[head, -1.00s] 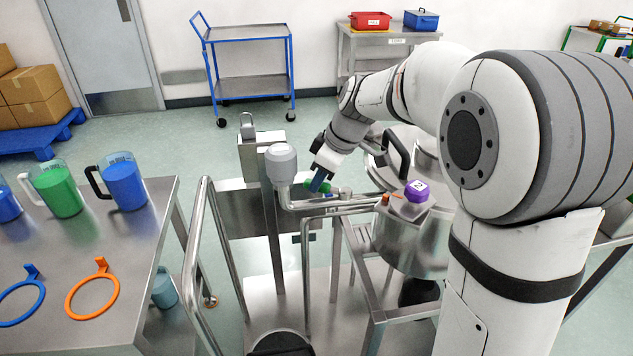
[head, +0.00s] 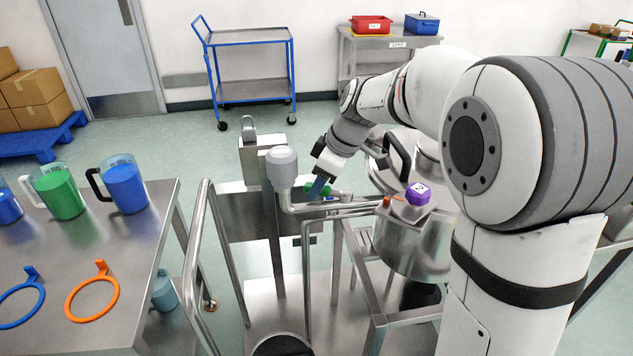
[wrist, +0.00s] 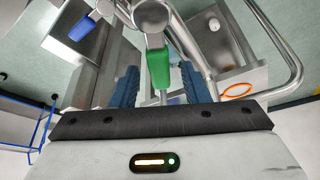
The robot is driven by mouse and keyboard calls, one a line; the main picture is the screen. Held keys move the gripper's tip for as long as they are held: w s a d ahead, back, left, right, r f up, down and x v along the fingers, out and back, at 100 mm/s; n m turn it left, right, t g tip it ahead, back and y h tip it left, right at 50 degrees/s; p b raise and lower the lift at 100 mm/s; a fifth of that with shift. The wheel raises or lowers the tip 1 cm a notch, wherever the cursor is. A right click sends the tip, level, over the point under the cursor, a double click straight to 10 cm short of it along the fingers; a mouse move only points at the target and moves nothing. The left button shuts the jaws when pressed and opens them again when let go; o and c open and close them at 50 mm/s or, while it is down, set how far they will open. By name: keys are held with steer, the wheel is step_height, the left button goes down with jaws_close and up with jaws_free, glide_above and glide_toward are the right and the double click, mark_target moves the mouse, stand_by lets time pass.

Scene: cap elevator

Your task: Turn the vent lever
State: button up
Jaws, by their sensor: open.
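A green lever handle (wrist: 158,68) sits on a metal pipe fitting, between my gripper's two blue fingers in the wrist view. Gaps show on both sides of it. My gripper (wrist: 160,78) is open around the handle. In the head view my gripper (head: 318,187) is at the pipe beside the grey-capped post, and parts of the green handle (head: 327,190) show around the fingers. A blue handle (wrist: 82,27) is at the upper left of the wrist view. No label shows which handle is the vent lever.
A grey-capped post (head: 282,168) and bent pipes stand close left of my gripper. A steel vessel (head: 405,250) with a black lid handle and purple knob (head: 417,193) stands to the right. A steel table (head: 150,250) holds jugs and rings at left.

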mark_target(334, 192)
steer(key=v, duration=0.7)
steer(key=shift+d+r, duration=0.15)
steer(key=shift+r, duration=0.2)
